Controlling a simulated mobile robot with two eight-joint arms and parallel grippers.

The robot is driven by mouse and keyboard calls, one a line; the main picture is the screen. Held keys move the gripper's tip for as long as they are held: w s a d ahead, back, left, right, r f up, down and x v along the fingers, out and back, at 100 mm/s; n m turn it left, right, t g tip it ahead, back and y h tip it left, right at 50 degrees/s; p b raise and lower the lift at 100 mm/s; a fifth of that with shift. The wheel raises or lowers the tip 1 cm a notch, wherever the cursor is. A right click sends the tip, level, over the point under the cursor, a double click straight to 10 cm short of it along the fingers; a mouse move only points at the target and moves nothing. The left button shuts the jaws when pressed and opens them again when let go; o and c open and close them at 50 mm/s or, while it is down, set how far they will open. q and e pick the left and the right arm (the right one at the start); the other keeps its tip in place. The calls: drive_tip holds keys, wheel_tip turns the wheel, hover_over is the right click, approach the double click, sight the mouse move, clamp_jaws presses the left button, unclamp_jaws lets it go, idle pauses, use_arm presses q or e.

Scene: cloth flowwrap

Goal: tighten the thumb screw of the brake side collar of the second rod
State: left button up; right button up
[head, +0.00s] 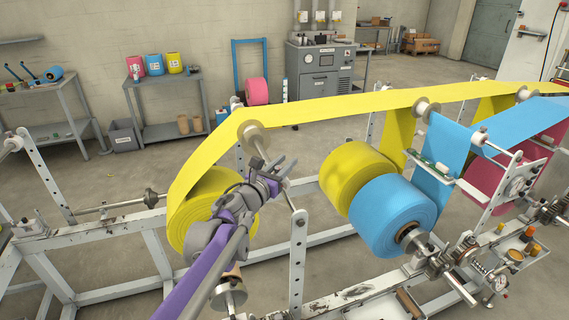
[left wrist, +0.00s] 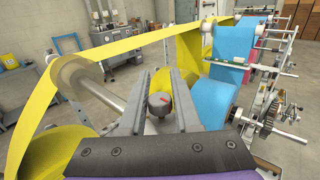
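The thumb screw (left wrist: 161,104) shows as a round grey knob with a red mark in the left wrist view. It sits between the two fingers of my left gripper (left wrist: 168,90) and nearly fills the gap. I cannot tell whether the fingers press on it. In the head view my left gripper (head: 284,167) is at the rod (head: 291,198), between the pale flanged cone (head: 255,136) and the white upright (head: 298,255). The rod also shows in the left wrist view (left wrist: 112,95). The collar is hidden by my gripper. My right gripper is out of view.
A yellow web (head: 345,105) runs over the cone, down to a yellow roll (head: 195,215) close beside my left arm. Another yellow roll (head: 350,170) and a blue roll (head: 395,215) stand to the right. White frame rails surround the area.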

use_arm(q)
clamp_jaws()
